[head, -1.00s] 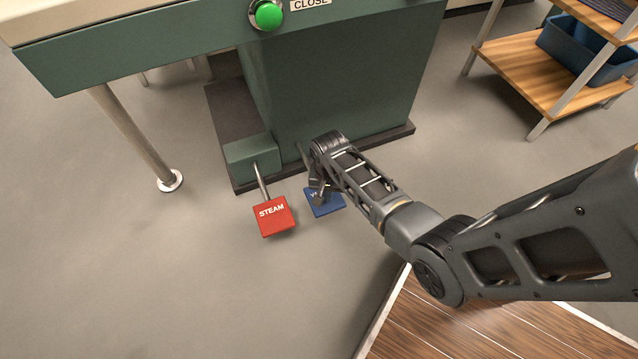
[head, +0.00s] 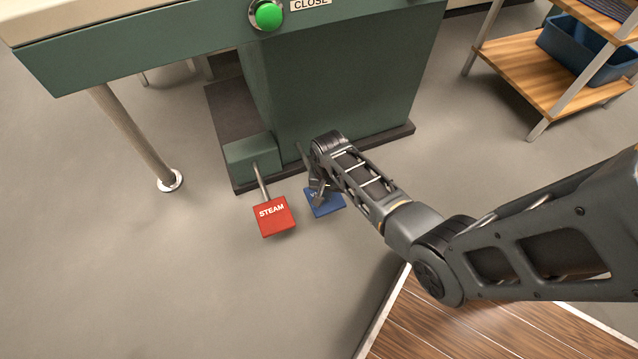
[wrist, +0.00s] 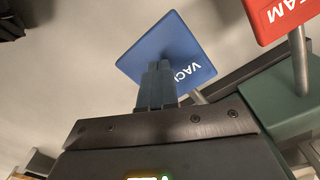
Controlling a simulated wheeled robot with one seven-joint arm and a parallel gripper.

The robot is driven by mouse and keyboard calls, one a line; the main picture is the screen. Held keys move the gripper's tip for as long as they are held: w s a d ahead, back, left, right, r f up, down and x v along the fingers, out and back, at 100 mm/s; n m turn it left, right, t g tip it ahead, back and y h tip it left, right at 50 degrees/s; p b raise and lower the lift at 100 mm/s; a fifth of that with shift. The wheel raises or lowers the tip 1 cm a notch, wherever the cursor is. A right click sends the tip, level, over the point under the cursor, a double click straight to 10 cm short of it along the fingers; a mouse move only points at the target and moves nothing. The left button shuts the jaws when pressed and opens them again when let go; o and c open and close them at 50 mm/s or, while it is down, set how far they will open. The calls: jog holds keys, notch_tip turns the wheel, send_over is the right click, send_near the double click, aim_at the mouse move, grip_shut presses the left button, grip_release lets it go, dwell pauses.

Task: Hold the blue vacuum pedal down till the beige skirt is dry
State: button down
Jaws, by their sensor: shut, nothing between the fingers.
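The blue vacuum pedal (head: 329,207) sits low by the green press base, partly hidden by my arm. In the wrist view the blue pedal (wrist: 150,42) shows part of its white lettering. My gripper (wrist: 157,70) is shut and empty, its fingertips over the pedal's face and seemingly against it. In the head view my gripper (head: 319,198) points down at the pedal. I cannot tell how far the pedal is pressed. The beige skirt is not in view.
The red steam pedal (head: 273,216) is just left of the blue one and also shows in the wrist view (wrist: 280,15). A green button (head: 268,15) is on the press table above. A wooden shelf (head: 530,75) with a blue bin (head: 575,52) stands at right. Floor at left is clear.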

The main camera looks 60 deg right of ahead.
aim_at(327, 204)
jog(key=shift+f, duration=0.15)
jog(key=shift+f+b, duration=2.3)
jog(key=shift+f, duration=0.85)
jog(key=shift+s+a, duration=0.1)
dwell(1.4)
notch_tip(327, 204, up, 10)
jog(key=p, duration=0.9)
jog(key=shift+f+p, duration=0.2)
jog(key=shift+p, duration=0.15)
